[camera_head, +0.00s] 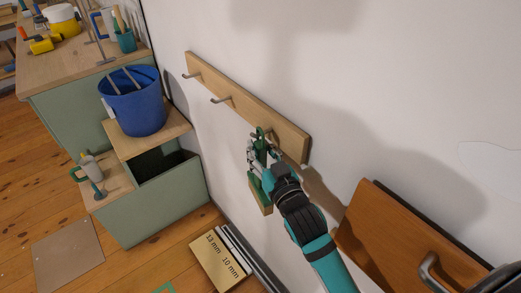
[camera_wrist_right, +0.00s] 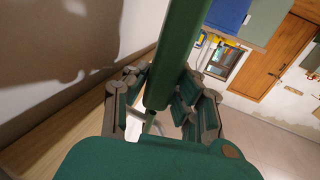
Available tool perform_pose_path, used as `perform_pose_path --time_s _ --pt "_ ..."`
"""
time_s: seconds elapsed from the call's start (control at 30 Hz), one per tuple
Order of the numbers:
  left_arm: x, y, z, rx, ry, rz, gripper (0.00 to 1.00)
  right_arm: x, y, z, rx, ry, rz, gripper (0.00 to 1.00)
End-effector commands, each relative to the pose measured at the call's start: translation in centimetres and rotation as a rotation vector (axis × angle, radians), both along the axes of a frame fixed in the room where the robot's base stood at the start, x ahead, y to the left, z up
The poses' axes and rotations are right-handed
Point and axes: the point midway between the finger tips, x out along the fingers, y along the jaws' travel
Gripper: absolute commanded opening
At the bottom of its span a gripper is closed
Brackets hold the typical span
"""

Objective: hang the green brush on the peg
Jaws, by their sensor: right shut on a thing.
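The green brush (camera_head: 258,192) is held upright against the wall in front of the wooden peg rail (camera_head: 245,102). Its looped handle end is up near the rail and its block hangs below. In the right wrist view the green handle (camera_wrist_right: 178,55) runs between the fingers. My right gripper (camera_head: 262,155) is shut on the brush, at the right part of the rail. Two metal pegs show bare, a left peg (camera_head: 191,75) and a middle peg (camera_head: 221,99). The peg by the brush top is mostly hidden, so I cannot tell whether the loop is around it. My left gripper is out of view.
A blue bucket (camera_head: 138,106) with tools stands on a wooden shelf at left, above an open green box (camera_head: 162,205). A brown wooden panel with a metal handle (camera_head: 405,235) is at lower right, close to my right arm. Marked boards (camera_head: 221,262) lie below.

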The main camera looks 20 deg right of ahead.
Motion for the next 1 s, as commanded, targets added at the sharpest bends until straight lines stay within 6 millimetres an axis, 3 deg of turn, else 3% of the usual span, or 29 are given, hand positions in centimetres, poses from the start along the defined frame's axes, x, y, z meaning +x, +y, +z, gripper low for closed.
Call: perform_pose_path --time_s 0.17,0.2,0.37,0.77,1.0 --pt "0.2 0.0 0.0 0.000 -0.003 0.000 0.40 0.0 0.0 0.1 0.000 -0.002 0.000 0.00" --pt "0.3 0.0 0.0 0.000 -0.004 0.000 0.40 0.0 0.0 0.1 0.000 -0.002 0.000 0.28" --pt "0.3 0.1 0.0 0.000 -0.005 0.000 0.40 0.0 0.0 0.1 0.000 -0.001 0.000 0.49" --pt "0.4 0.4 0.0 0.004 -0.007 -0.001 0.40 -0.5 -0.1 0.0 0.000 0.001 -0.001 0.50" --pt "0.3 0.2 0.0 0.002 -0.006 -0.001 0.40 -4.8 -0.4 -0.2 0.001 0.005 0.000 0.50"
